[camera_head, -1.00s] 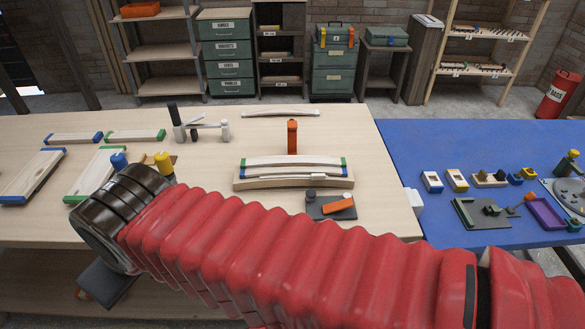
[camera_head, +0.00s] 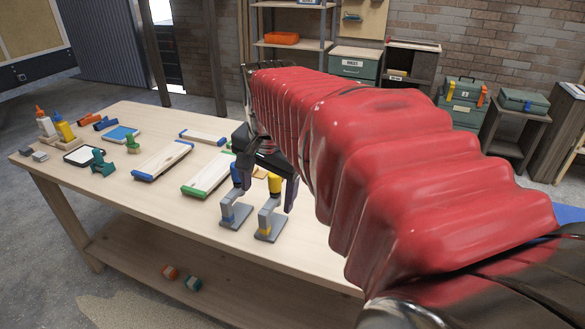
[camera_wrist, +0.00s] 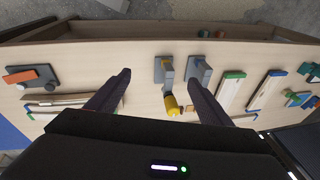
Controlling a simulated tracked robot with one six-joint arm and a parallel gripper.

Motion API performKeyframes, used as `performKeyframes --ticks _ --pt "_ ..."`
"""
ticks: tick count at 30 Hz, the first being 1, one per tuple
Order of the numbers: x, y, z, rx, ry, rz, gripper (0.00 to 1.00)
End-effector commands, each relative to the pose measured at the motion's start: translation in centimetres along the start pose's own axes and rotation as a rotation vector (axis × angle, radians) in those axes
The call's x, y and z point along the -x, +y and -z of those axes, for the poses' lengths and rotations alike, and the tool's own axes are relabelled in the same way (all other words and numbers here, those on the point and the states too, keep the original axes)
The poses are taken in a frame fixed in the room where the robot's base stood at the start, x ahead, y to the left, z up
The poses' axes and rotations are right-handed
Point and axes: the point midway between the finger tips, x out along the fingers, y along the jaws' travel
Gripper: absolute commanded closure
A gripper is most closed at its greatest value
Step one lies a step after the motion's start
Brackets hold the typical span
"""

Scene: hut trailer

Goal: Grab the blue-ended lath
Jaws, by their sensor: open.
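The blue-ended lath (camera_head: 203,137) lies flat on the wooden table, beyond the larger blue-ended tray-like piece (camera_head: 162,160); that piece also shows in the wrist view (camera_wrist: 266,90). A green-ended piece (camera_head: 208,174) lies nearer my gripper. My gripper (camera_head: 264,195) is open, pointing down over the table, right of the lath. In the wrist view its fingers (camera_wrist: 158,77) are spread with nothing held between them. My arm hides the table's right part.
Bottles in a wooden holder (camera_head: 55,127), a green figure-like tool (camera_head: 102,163) and a blue pad (camera_head: 122,134) are at the table's left. Bare tabletop (camera_head: 150,215) lies along the front left. In the wrist view, a grey block with an orange piece (camera_wrist: 20,76) is at left.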

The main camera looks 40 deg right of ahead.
Motion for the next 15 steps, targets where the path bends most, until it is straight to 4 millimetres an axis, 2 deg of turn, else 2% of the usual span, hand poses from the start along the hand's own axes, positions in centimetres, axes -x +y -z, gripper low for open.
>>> performKeyframes --ticks 1,8,15 --pt "-0.2 0.1 1.4 -0.069 -0.005 -0.016 0.27" --pt "-1.2 1.2 7.2 -0.385 -0.020 -0.078 0.27" --pt "-2.6 3.5 13.1 -0.715 -0.029 -0.144 0.27"
